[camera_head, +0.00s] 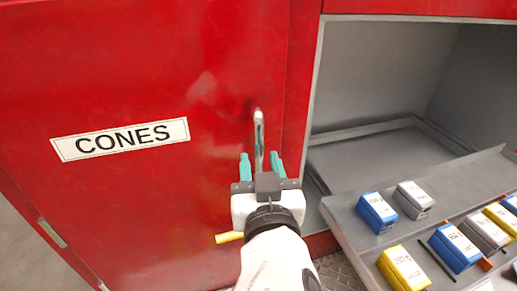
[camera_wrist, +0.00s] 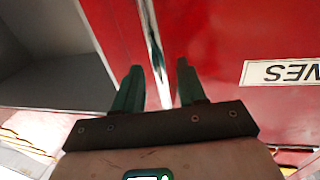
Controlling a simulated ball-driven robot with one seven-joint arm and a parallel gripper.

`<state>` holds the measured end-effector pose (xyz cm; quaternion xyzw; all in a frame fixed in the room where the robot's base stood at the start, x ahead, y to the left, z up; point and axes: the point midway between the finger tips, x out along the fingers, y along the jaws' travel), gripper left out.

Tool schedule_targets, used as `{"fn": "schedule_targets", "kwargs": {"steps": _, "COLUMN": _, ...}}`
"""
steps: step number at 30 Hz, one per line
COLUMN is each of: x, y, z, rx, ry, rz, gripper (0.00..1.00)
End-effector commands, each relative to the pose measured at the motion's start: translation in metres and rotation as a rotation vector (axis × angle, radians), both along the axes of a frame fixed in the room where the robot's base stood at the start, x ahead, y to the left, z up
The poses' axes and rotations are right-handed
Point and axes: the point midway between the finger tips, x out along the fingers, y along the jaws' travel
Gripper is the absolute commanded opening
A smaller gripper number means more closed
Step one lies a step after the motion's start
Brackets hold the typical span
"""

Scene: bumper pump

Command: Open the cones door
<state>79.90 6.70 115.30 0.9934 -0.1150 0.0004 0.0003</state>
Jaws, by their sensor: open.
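The red cones door (camera_head: 130,190) fills the left of the head view and is shut, with a white "CONES" label (camera_head: 120,139). Its silver handle (camera_head: 259,138) is upright near the door's right edge. My gripper (camera_head: 260,166) is open, with its green fingers pointing at the door on either side of the handle's lower part. In the wrist view the handle (camera_wrist: 155,50) runs between the two fingertips of my gripper (camera_wrist: 160,75). I cannot tell whether either finger touches it. The label also shows in the wrist view (camera_wrist: 285,72), upside down.
Right of the door is an open grey compartment (camera_head: 375,75). Below it a grey tray (camera_head: 350,225) sticks out, holding several blue, grey and yellow boxes, close to the right of my gripper. Floor shows at the lower left.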

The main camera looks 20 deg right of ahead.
Motion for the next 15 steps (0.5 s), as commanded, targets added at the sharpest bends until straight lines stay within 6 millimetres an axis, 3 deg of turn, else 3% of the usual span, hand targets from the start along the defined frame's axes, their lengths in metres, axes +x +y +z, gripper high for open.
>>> {"fn": "schedule_targets", "kwargs": {"steps": 6, "x": 0.026, "y": -0.006, "z": 0.001, "rx": 0.001, "ry": 0.000, "rz": -0.001, "gripper": 0.41}}
{"fn": "schedule_targets", "kwargs": {"steps": 15, "x": 0.033, "y": -0.008, "z": 0.000, "rx": 0.001, "ry": 0.001, "rz": -0.001, "gripper": 0.41}}
